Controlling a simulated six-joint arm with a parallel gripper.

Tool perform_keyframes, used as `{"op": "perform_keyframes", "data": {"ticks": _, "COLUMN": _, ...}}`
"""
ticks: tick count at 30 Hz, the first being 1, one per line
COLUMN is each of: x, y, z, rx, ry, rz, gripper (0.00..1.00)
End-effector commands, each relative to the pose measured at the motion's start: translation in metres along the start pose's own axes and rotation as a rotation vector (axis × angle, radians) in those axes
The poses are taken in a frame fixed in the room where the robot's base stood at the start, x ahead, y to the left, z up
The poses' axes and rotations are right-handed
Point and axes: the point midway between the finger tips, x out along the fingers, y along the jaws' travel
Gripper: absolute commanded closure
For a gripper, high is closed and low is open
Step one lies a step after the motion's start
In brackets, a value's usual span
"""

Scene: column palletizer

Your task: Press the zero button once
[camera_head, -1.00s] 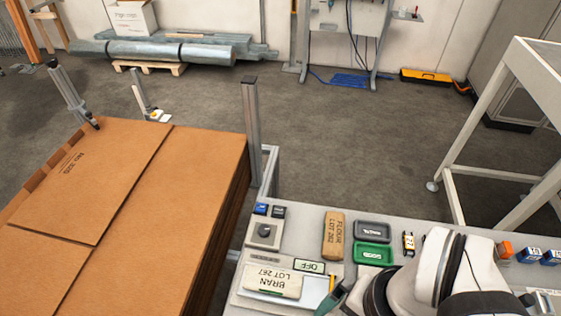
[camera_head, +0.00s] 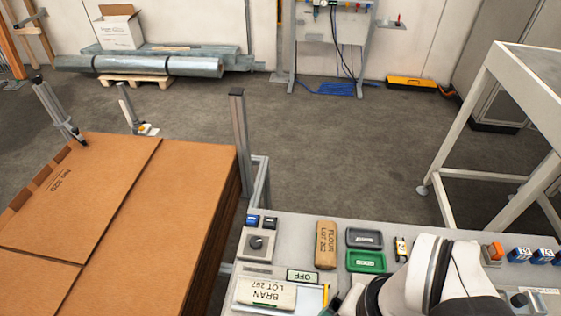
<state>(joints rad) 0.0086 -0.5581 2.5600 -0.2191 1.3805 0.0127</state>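A grey control box (camera_head: 257,243) with a round dark knob stands at the left end of the bench. A small display reading OFF (camera_head: 302,276) lies right of the box, behind a bag marked BRAN LOT 267 (camera_head: 266,294). No zero label is readable, so I cannot tell which part is the zero button. A dark piece at the bottom edge, beside the bag, looks like part of my gripper (camera_head: 331,307). Its fingers are cut off or hidden, and my white arm covers the bench to its right.
A FLOUR LOT 262 bag (camera_head: 326,245), a dark tray (camera_head: 364,238) and a green tray (camera_head: 366,261) lie mid-bench. Blue blocks (camera_head: 518,254) sit at the right. A cardboard stack (camera_head: 190,200) and an upright post (camera_head: 240,140) stand left of the bench.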

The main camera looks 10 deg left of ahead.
Motion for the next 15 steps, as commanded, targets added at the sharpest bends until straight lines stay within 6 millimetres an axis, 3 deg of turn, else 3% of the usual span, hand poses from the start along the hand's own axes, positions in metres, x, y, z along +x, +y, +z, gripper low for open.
{"op": "perform_keyframes", "data": {"ticks": 2, "x": 0.0000, "y": 0.0000, "z": 0.0000, "rx": 0.000, "ry": 0.000, "rz": 0.000, "gripper": 0.29}}
{"op": "perform_keyframes", "data": {"ticks": 13, "x": 0.0000, "y": 0.0000, "z": 0.0000, "rx": 0.000, "ry": 0.000, "rz": 0.000, "gripper": 0.95}}
{"op": "perform_keyframes", "data": {"ticks": 15, "x": 0.0000, "y": 0.0000, "z": 0.0000, "rx": 0.000, "ry": 0.000, "rz": 0.000, "gripper": 1.00}}
